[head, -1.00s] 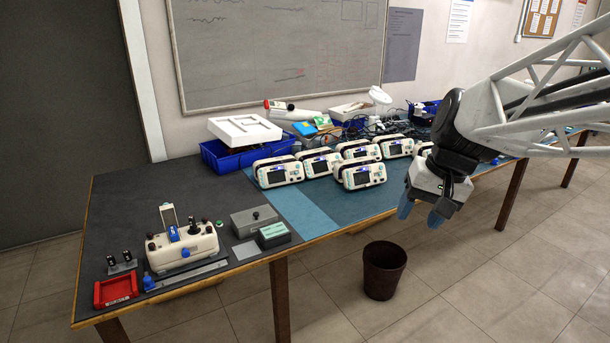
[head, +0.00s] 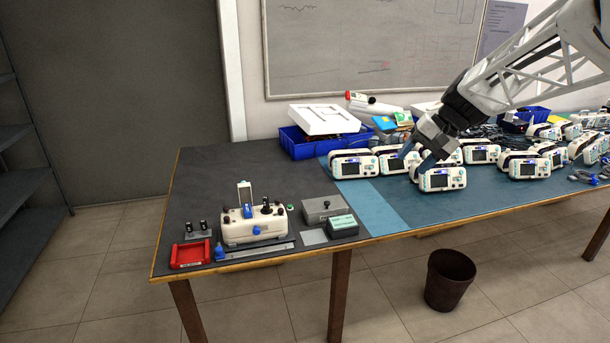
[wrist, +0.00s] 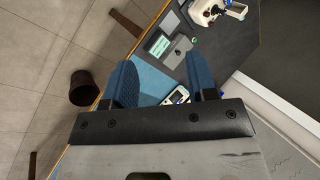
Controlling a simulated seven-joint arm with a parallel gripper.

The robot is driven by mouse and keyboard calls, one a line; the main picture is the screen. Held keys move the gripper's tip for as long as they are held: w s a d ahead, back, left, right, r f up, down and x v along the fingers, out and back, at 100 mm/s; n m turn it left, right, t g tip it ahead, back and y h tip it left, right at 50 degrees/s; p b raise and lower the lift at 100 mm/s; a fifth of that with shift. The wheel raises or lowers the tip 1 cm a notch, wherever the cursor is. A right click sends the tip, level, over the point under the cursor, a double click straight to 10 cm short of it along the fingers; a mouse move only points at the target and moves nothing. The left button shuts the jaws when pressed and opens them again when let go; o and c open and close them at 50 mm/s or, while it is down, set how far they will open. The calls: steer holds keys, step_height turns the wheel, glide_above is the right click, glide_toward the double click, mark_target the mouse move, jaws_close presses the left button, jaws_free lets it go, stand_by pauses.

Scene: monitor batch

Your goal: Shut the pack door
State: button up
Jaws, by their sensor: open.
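A cream device (head: 254,231) stands on the dark left part of the bench. A thin framed flap (head: 244,193) stands upright at its top, above a blue part (head: 248,210); it looks like an open door. The device also shows at the top of the wrist view (wrist: 214,10), partly cut off. My gripper (head: 414,158) is open and empty, with blue fingers apart. It is well to the right of the device, above or in front of the row of monitors. In the wrist view the gripper (wrist: 163,80) has nothing between its fingertips but bench.
Several white monitors (head: 442,178) stand on the blue mat (head: 390,203). A red tray (head: 190,254), a grey block (head: 324,209) and a green-topped box (head: 342,226) lie around the device. A blue crate (head: 300,146) stands behind. A dark bin (head: 450,280) is on the floor.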

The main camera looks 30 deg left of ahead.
steer(key=w+a+f+n+g+y, duration=0.1)
steer(key=w+a+f, duration=0.1)
steer(key=w+a, duration=0.35)
steer(key=w+a+f+g+y, duration=0.1)
steer(key=w+a+f, duration=0.15)
steer(key=a, duration=0.65)
steer(key=n+g+y, duration=0.2)
steer(key=n+g, duration=0.1)
steer(key=g, duration=0.1)
glide_toward(244, 184)
steer(key=w+a+f+n+g, duration=0.1)
steer(key=w+a+f+g, duration=0.1)
steer(key=a+f, duration=0.2)
steer(key=shift+g+y, duration=0.3)
steer(key=shift+w+a+f, duration=0.1)
steer(key=shift+a+f, duration=0.05)
steer(key=shift+f, duration=0.05)
steer(key=shift+x, duration=3.8)
steer(key=shift+c, duration=0.4)
